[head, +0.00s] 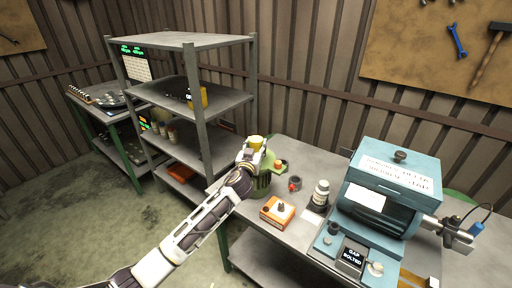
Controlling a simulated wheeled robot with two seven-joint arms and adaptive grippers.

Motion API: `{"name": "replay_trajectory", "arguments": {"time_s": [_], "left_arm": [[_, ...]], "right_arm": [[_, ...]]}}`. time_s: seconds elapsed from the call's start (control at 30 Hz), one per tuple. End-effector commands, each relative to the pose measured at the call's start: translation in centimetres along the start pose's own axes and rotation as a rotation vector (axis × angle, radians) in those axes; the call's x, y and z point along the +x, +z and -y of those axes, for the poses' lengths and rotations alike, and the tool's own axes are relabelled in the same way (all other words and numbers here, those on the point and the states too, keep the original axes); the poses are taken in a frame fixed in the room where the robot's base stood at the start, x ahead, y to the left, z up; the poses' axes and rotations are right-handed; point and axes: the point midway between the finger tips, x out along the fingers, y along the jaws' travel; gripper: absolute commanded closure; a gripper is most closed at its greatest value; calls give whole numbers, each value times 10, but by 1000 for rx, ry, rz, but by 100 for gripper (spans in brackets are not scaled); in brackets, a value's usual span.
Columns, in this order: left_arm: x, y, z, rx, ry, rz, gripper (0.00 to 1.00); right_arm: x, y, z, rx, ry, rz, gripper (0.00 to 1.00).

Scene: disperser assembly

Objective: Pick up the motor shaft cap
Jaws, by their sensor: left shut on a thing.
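My left gripper (252,155) reaches in from the lower left and is above the left end of the workbench. It is shut on a small yellow cap-like piece (256,141), which I take to be the motor shaft cap. The piece shows at the top of the fingers. A green rounded body (262,185), perhaps the motor, stands just below and behind the gripper and is partly hidden by it. Whether the yellow piece touches the green body cannot be told. My right gripper is not in view.
The workbench (318,160) also holds an orange-and-white box (277,212), a white-capped bottle (319,194), a small grey-and-red part (295,184) and a large teal machine (385,200). A grey metal shelf (205,125) stands left of the bench.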

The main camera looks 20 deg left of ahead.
Motion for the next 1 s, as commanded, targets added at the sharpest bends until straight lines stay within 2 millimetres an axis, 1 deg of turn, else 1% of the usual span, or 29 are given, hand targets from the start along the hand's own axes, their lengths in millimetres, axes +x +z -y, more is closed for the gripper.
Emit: {"name": "replay_trajectory", "arguments": {"time_s": [0.27, 0.47, 0.57, 0.8, 1.0], "left_arm": [[0, -3, 0, 0, 0, -1, 79], [0, -17, 0, -1, -1, -3, 79], [0, -28, 0, -1, 0, -3, 79], [0, -64, 0, -1, 0, -4, 79], [0, -89, 0, -1, 0, -3, 79]], "right_arm": [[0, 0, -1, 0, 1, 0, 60], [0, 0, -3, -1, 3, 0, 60], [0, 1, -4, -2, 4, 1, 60], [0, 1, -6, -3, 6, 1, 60], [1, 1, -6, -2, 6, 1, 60]]}}
